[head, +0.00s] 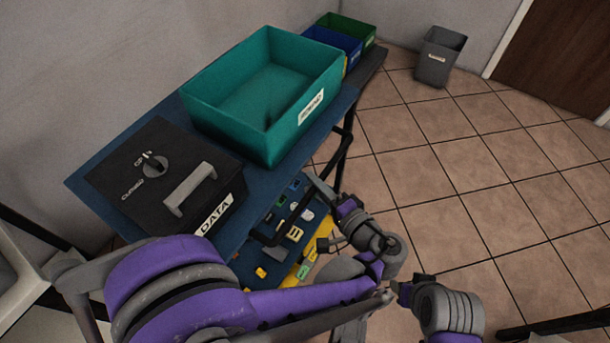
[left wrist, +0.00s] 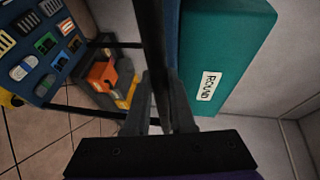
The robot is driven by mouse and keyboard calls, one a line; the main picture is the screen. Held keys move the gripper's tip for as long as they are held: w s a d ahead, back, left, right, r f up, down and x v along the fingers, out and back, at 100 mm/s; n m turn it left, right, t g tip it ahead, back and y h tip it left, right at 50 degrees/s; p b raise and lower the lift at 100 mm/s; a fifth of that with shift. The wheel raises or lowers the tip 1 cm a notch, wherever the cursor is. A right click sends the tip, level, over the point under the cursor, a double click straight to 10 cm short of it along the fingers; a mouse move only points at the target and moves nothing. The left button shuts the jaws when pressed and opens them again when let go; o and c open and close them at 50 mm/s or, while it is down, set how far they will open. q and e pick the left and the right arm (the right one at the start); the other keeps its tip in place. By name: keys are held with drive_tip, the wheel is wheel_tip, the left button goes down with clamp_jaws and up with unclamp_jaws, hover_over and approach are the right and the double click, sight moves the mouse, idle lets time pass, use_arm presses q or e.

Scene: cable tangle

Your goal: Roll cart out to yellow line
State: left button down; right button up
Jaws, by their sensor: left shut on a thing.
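The cart (head: 90,172) has a blue top and black frame and stands against the wall at the left. Its black handle bar (head: 344,148) runs along the near right side. My left gripper (head: 322,187) is shut on the bar. The left wrist view shows the bar (left wrist: 150,40) between the two fingers (left wrist: 157,108). A yellow strip (head: 316,250) shows beside the lower panel; I cannot tell whether it is the floor line. My right gripper (head: 403,291) is low, apart from the cart, its jaws unclear.
A teal bin (head: 235,100) labelled ROUND and a black DATA box (head: 135,185) sit on top. Blue (head: 335,40) and green (head: 360,28) bins stand behind. A panel of connectors (head: 290,215) is below. A grey waste bin (head: 437,62) stands by the door (head: 560,50). Tiled floor (head: 480,180) at right is clear.

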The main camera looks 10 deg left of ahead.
use_arm(q)
drive_tip(key=shift+s+d, duration=0.15)
drive_tip(key=shift+d, duration=0.2)
use_arm(e)
drive_tip(key=shift+d, duration=0.1)
use_arm(q)
drive_tip(key=c, duration=0.8)
unclamp_jaws()
drive_tip(key=shift+o, duration=0.2)
use_arm(e)
drive_tip(key=shift+s+r, duration=0.1)
drive_tip(key=shift+s, duration=0.05)
